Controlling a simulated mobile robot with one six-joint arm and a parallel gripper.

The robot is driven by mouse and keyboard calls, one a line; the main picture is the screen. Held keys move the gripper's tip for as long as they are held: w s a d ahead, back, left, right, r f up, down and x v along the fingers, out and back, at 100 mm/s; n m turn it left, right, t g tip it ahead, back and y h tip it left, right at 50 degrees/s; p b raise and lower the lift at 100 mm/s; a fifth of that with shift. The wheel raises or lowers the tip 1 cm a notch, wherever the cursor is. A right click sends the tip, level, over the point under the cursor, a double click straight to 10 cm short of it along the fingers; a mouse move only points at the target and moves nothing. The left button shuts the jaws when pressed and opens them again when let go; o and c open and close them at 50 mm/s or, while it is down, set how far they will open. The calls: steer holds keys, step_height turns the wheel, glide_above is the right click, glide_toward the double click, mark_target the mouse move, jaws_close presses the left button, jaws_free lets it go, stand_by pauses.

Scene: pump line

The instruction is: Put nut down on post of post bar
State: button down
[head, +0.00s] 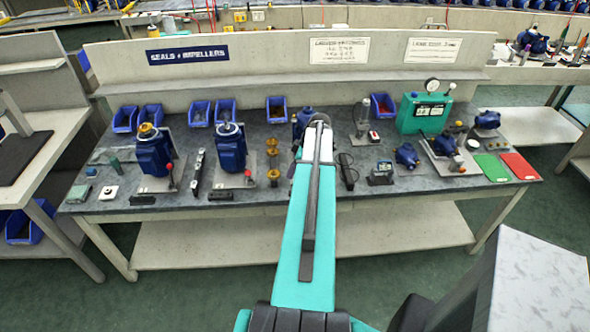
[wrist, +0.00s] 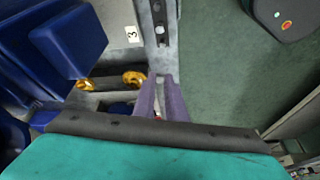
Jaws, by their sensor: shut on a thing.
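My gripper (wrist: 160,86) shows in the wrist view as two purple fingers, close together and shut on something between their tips. The nut is too small and too hidden by the fingers to make out. A dark narrow bar with small pale round features (wrist: 159,25), which looks like the post bar, lies just beyond the fingertips. Whether the gripper touches it I cannot tell. In the head view my own arm hides the gripper and the nut.
Gold rings (wrist: 133,77) lie left of the fingers, near a blue pump body (wrist: 75,38) and a tag marked 3 (wrist: 133,34). In the head view the grey bench (head: 330,195) holds blue pumps (head: 230,147), blue bins (head: 199,113) and a green gauge box (head: 424,113).

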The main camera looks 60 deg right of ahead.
steer(key=shift+s+d+f, duration=0.2)
steer(key=shift+s+d, duration=0.05)
steer(key=shift+s, duration=0.2)
steer(key=shift+f, duration=0.15)
steer(key=shift+f+b, duration=0.75)
steer(key=shift+f, duration=1.75)
steer(key=shift+f+b, duration=0.9)
steer(key=shift+f, duration=0.25)
steer(key=shift+b, duration=0.3)
steer(key=shift+f+b, duration=0.15)
steer(key=shift+b, duration=0.15)
